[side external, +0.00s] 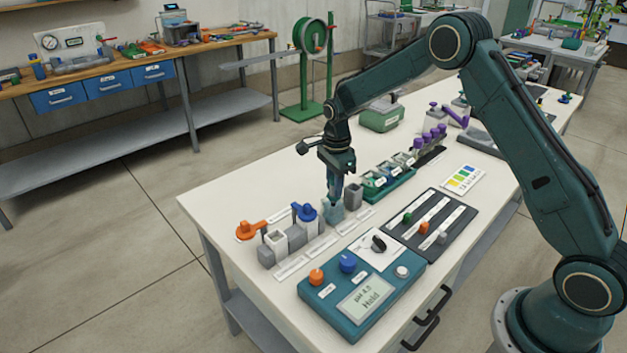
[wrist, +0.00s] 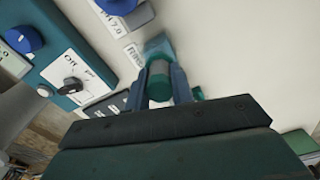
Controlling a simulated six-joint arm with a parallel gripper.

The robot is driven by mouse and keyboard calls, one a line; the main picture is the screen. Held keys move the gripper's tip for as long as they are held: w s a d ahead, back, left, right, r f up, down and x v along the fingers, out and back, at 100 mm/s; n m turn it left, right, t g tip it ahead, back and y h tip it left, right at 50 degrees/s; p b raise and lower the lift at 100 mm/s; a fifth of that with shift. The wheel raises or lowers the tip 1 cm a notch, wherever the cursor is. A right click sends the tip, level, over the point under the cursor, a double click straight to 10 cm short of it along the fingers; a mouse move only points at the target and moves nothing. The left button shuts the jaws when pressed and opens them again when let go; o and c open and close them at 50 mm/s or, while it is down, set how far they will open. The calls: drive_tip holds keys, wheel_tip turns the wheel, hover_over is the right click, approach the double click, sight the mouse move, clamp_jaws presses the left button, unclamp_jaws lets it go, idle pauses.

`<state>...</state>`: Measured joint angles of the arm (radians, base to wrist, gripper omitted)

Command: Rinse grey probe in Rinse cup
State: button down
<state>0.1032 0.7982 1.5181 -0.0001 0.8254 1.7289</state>
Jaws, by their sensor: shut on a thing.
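My gripper (side external: 335,190) points straight down over the work table. In the wrist view the cup (wrist: 158,46) shows just beyond the held cylinder, beside a partly readable label (wrist: 134,55). The fingers hide the cylinder's lower end, so I cannot tell whether it is inside the cup.
A grey block (side external: 353,196) stands close right of the cup. Blue-topped (side external: 306,212) and orange-topped (side external: 250,230) items with grey holders are left. The teal meter (side external: 362,302), black slider panel (side external: 430,225) and green vial tray (side external: 389,184) stand nearby. The table's far left is clear.

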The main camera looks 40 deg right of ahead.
drive_tip(key=shift+r, duration=0.1)
drive_tip(key=shift+r, duration=0.7)
drive_tip(key=shift+f, duration=0.15)
drive_tip(key=shift+f, duration=0.65)
drive_tip(key=shift+r, duration=0.2)
drive_tip(key=shift+r, duration=0.6)
drive_tip(key=shift+f, duration=0.1)
idle(0.3)
drive_tip(key=shift+f, duration=0.7)
drive_tip(key=shift+r, duration=0.15)
